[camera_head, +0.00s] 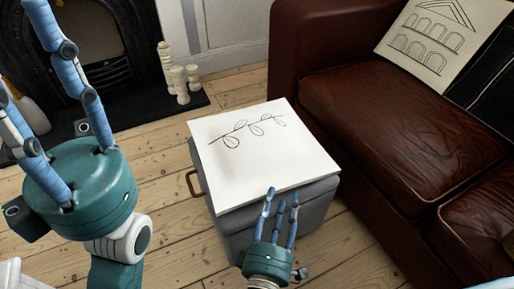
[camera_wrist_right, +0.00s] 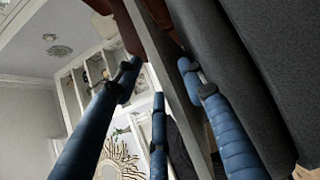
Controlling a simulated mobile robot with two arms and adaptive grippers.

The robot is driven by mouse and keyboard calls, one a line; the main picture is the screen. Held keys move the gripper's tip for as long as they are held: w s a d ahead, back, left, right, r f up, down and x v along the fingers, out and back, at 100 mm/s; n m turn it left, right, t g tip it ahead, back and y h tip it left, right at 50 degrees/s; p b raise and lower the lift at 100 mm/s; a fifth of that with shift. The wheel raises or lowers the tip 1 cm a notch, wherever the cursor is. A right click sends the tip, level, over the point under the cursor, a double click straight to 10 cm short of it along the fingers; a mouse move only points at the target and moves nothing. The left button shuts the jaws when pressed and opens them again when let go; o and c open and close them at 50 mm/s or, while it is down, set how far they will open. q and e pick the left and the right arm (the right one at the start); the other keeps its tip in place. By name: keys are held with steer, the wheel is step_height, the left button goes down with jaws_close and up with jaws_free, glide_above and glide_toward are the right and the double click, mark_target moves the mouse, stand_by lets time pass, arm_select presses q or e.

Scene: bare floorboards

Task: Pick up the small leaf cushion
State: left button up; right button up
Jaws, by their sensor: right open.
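The small leaf cushion (camera_head: 248,165) is a flat white square with a black leaf-twig drawing. It lies on top of a grey box-like stool (camera_head: 312,208) in the head view. My right gripper (camera_head: 280,198) is open, its blue fingers at the cushion's front edge; whether they touch it I cannot tell. In the right wrist view, the right gripper's fingers (camera_wrist_right: 158,95) are spread and the dark grey stool (camera_wrist_right: 285,60) fills the right side. A pale strip runs between the fingers, perhaps the cushion's edge. My left gripper (camera_head: 50,70) is large at the left, fingers spread, apart from the cushion.
A brown leather sofa (camera_head: 385,120) stands close on the right, with a building-print cushion (camera_head: 440,38) and a black one (camera_head: 492,75). A fireplace (camera_head: 92,40) and white candles (camera_head: 178,78) are at the back left. Bare floorboards (camera_head: 165,200) lie left of the stool.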

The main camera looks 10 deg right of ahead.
mark_target(285, 188)
steer(key=shift+r+b+x, duration=0.15)
steer(key=shift+b+x, duration=0.35)
steer(key=shift+x, duration=0.85)
steer(key=shift+r+b+x, duration=0.15)
steer(key=shift+b+x, duration=0.35)
steer(key=shift+x, duration=0.9)
jaws_close()
steer(key=shift+r, duration=0.1)
